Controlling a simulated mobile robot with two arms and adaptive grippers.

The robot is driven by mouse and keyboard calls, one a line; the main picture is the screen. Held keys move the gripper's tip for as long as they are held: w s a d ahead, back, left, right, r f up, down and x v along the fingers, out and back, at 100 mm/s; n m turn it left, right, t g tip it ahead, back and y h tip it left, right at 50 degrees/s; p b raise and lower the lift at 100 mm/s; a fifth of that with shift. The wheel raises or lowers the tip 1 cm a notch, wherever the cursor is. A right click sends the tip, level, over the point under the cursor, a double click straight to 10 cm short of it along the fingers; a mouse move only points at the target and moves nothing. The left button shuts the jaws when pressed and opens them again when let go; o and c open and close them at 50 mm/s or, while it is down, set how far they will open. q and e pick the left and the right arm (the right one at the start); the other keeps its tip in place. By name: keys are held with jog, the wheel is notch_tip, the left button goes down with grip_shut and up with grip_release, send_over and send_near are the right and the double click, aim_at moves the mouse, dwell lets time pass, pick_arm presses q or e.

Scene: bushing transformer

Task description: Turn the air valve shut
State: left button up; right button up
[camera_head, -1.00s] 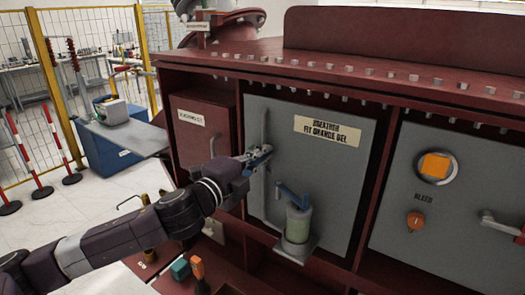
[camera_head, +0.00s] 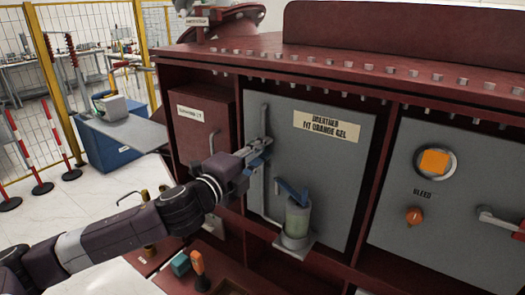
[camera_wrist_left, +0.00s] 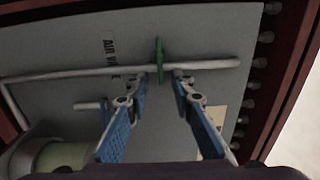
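The air valve's green handle (camera_wrist_left: 159,60) shows in the left wrist view, standing across a pale pipe (camera_wrist_left: 60,73). The lettering "AIR V…" (camera_wrist_left: 108,55) is on the grey panel beside it, partly covered by the pipe. My left gripper (camera_wrist_left: 164,77) has its two blue-padded fingers apart. The handle is between or just beyond the fingertips, with a gap visible on each side. In the head view my left gripper (camera_head: 262,147) is in front of the grey panel (camera_head: 335,175) at the upright pipe (camera_head: 264,118), and it hides the green handle. My right gripper is not in view.
A breather jar (camera_head: 297,220) with a blue lever (camera_head: 290,190) sits on a bracket below and right of the gripper. The right panel has an orange square (camera_head: 434,162), an orange knob (camera_head: 414,216) and a pipe handle. Red frame edges border the panels.

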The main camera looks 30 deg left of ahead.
pick_arm(q)
jog(key=shift+s, duration=0.1)
jog(key=s+a, duration=0.1)
jog(key=s, duration=0.6)
dwell(0.5)
jog(key=shift+s, duration=0.1)
dwell(0.4)
